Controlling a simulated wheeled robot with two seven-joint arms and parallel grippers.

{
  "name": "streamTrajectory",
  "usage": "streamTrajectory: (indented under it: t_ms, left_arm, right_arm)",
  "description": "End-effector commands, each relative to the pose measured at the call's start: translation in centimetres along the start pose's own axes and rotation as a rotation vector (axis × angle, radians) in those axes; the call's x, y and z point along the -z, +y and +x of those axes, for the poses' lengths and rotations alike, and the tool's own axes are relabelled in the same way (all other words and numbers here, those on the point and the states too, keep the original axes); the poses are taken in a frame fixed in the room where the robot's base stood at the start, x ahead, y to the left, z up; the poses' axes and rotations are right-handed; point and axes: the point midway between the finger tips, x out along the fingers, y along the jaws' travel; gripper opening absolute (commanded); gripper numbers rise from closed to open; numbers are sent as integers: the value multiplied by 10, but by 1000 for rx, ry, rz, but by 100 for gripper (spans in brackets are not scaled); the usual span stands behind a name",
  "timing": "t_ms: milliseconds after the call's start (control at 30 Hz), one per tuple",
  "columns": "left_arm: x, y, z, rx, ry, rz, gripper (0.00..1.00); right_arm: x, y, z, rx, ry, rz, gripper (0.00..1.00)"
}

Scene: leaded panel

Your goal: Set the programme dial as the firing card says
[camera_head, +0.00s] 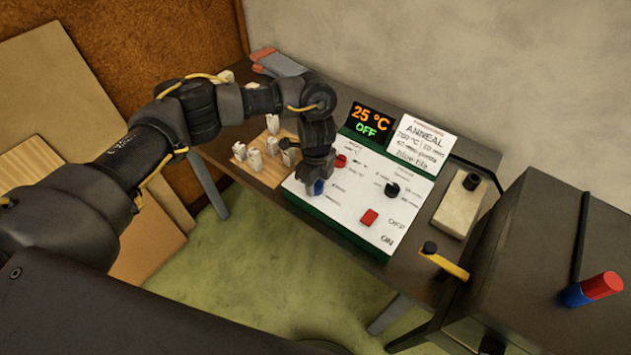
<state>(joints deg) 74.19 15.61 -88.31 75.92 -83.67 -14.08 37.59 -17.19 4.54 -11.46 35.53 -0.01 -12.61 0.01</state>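The white control panel (345,209) with a green edge lies on the table. It carries a red knob (341,160), a black knob (392,190), a blue knob (318,187) and a red switch (369,217) near the OFF and ON marks. The small labels are too blurred to tell which knob is the programme dial. The display (370,121) reads 25 °C and OFF. The firing card (421,143) is headed ANNEAL, with 700 °C below; the rest is hard to read. My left gripper (317,178) points down over the blue knob, its fingers mostly hidden. My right gripper is out of view.
A wooden board (262,178) with several pale pieces lies left of the panel. A beige block (459,207) with a black knob stands right.

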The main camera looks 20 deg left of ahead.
Motion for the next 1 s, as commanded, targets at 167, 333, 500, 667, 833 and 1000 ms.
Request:
streamTrajectory:
  t_ms: [167, 333, 500, 667, 833, 1000]
  left_arm:
    - [0, 0, 0, 2, 0, 2, 14]
    - [0, -1, 0, 2, 0, 33, 14]
    - [0, 0, 1, 2, 0, 119, 14]
    - [-1, -1, 1, 3, -1, 245, 14]
    - [0, -1, 2, 3, -1, 406, 14]
    - [-1, -1, 2, 3, -2, 568, 14]
  right_arm:
    - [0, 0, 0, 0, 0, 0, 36]
    - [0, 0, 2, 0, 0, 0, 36]
    - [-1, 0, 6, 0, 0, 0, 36]
    - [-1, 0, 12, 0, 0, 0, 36]
    - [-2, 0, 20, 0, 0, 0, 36]
    - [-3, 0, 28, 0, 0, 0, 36]
